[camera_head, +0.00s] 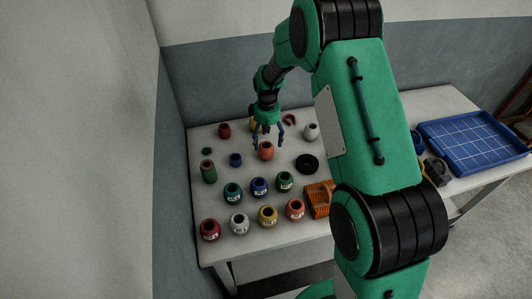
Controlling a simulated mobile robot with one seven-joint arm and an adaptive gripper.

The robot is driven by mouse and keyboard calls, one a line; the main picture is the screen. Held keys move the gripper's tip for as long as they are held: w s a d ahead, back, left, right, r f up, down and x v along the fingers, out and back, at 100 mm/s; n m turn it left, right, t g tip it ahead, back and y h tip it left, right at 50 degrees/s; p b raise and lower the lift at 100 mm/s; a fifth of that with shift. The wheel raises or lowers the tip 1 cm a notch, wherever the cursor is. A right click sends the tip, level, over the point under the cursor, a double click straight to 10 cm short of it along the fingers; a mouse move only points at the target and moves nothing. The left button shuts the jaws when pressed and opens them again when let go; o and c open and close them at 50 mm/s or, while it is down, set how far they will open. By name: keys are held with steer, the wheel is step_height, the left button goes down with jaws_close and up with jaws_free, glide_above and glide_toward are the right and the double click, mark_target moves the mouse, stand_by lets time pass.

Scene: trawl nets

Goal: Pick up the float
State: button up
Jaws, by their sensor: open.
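My gripper (268,138) points down over the back middle of the white table (220,249), its fingers spread. An orange float (266,152) with a dark hole in its top stands upright just below and between the fingertips. I cannot tell whether the fingers touch it. Similar floats stand in rows nearer the front: teal (233,192), blue (259,187), green (285,181), red (210,230), white (239,223), yellow (268,217) and another orange one (295,210). Part of a yellowish thing behind my gripper is hidden.
A black ring (307,164), a white float-like thing (310,132) and an orange basket (318,200) lie on the right. A blue tray (440,131) lies farther right. Walls bound the back and left.

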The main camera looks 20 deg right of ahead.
mark_target(267, 150)
steer(key=shift+f, duration=0.55)
steer(key=shift+s+f+b, duration=0.2)
steer(key=shift+f+b, duration=0.7)
steer(key=shift+f, duration=1.7)
steer(key=c, duration=1.3)
